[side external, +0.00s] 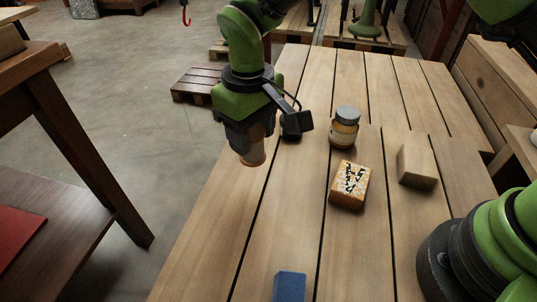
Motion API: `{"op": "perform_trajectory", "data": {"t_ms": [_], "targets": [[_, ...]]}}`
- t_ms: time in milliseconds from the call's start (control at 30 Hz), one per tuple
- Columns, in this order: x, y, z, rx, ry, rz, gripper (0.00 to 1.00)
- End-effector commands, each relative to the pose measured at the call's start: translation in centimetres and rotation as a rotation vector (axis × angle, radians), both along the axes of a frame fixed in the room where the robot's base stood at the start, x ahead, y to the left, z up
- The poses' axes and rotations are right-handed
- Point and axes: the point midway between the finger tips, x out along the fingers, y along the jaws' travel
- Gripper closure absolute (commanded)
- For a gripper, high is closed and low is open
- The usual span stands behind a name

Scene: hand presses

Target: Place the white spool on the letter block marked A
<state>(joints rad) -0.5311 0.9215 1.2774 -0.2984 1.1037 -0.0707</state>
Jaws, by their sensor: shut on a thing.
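My gripper (252,150) is above the left part of the slatted wooden table, pointing down. It is shut on a short round thing with a flared lower rim, which looks like the spool (253,158); it shows pinkish tan here rather than white. The jaws hide its upper part. It appears held clear of the table top. A pale wooden block (417,167) lies on the right of the table and may be the letter block. I see no letter A on its visible faces.
An orange-and-white box with black writing (350,185) lies mid-table. A jar with a grey lid (344,128) stands behind it. A blue block (289,287) is at the front edge of view. The table's left front (215,250) is clear.

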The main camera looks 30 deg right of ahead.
Motion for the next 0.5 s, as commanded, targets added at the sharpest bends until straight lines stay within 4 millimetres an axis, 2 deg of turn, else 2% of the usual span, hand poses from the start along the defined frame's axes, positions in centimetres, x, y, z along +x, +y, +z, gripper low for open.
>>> {"op": "perform_trajectory", "data": {"t_ms": [167,267,367,500], "targets": [[0.0,-0.2,1.1,-0.001,0.0,-0.003,0.76],[-0.2,-1.1,1.4,-0.001,0.001,-0.021,0.76],[-0.7,-3.1,2.1,-0.002,0.0,-0.065,0.76],[-2.4,-7.1,3.3,-0.002,0.0,-0.155,0.76]]}}
